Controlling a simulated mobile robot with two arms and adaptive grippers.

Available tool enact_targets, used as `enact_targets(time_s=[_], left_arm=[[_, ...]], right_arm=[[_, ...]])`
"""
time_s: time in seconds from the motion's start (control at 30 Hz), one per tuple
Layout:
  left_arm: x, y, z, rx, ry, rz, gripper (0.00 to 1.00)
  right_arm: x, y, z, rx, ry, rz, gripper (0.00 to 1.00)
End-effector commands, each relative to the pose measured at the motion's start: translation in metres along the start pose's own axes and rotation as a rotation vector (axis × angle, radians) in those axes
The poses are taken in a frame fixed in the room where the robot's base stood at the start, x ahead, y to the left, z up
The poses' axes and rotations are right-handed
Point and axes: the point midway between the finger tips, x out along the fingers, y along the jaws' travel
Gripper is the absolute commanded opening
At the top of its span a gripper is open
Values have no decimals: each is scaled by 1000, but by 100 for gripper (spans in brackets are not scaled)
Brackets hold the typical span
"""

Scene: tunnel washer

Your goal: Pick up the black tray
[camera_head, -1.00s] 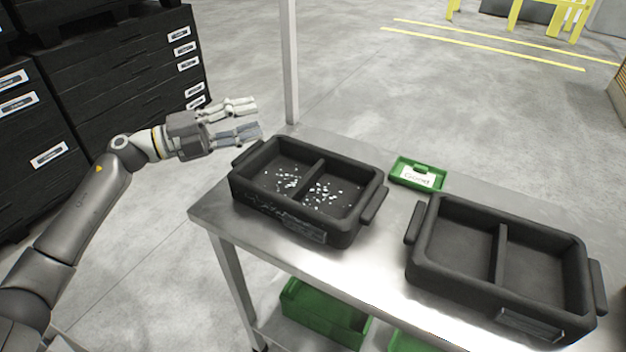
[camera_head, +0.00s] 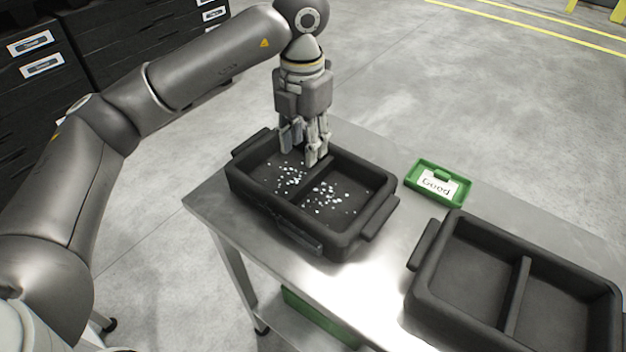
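A black tray (camera_head: 282,222) with two compartments and side handles sits on the metal table. Small white bits lie in both of its compartments. A second black tray (camera_head: 433,290), empty, stands at the right of the table, partly cut off by the frame edge. My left gripper (camera_head: 305,155) points down over the far side of the tray with the white bits, near the top of its divider. Its fingers look a little apart, with nothing seen between them; I cannot tell whether they touch the tray. My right gripper is not in view.
A small green box with a "Good" label (camera_head: 437,184) lies between the trays toward the back. The metal table (camera_head: 215,205) has bare room at its front left. A green bin (camera_head: 320,318) is on the shelf below. Black drawer cabinets (camera_head: 110,45) stand behind my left arm.

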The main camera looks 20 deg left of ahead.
Motion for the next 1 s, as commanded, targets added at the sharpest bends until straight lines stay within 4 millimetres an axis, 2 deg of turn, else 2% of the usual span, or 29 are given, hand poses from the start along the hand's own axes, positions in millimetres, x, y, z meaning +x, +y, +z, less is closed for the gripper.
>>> enact_targets(time_s=[0.1,0.37,0.53,0.7,0.97,1.0], left_arm=[[20,0,-1,-1,4,-3,39],[42,-3,0,1,1,-6,39],[65,-10,3,2,4,-7,39],[86,-9,3,1,2,-6,39],[90,-9,4,1,-1,-6,39],[90,-9,4,1,-1,-6,35]], right_arm=[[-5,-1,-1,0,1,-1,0],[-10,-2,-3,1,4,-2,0],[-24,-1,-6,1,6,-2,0],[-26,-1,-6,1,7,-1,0],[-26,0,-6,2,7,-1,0],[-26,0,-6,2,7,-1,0]])
